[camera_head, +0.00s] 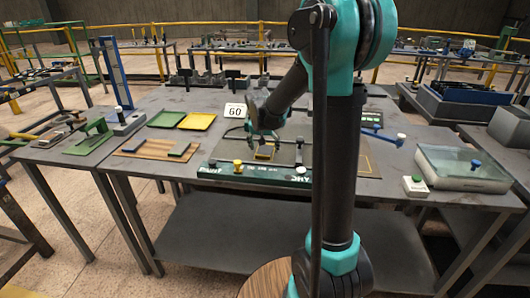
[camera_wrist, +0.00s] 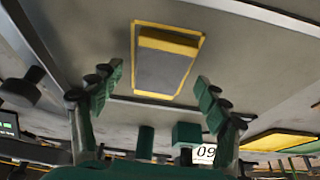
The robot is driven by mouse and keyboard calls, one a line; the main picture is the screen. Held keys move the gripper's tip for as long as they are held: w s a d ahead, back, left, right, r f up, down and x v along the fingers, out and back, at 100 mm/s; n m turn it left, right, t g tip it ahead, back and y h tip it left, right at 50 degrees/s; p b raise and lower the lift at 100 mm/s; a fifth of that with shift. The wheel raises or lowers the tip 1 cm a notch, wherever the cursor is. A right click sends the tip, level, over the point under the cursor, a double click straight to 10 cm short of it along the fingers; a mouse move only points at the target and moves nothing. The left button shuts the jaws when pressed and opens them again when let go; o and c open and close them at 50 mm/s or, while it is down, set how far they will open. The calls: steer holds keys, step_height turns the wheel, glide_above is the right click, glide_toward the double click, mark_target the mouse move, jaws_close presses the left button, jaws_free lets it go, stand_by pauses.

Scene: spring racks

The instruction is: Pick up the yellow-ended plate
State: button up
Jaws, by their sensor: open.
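The yellow-ended plate (camera_wrist: 165,70) is a flat grey rectangle with yellow edging and a raised yellow bar along one end. In the wrist view it lies between and beyond the fingertips of my gripper (camera_wrist: 162,90). Its yellow part (camera_head: 265,152) shows in the head view on the middle of the table, just below my gripper (camera_head: 262,138). My gripper is open with nothing between its green fingers, and it appears apart from the plate. My arm hides part of the area to the right.
A green lettered bar (camera_head: 255,173) with knobs lies in front of the plate. Dark rods flank the plate. Green (camera_head: 166,119) and yellow (camera_head: 198,121) trays lie left. A glass-topped box (camera_head: 462,168) is at right.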

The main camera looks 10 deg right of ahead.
steer(key=shift+w+f, duration=0.1)
steer(key=shift+f, duration=0.2)
steer(key=shift+c, duration=0.3)
jaws_close()
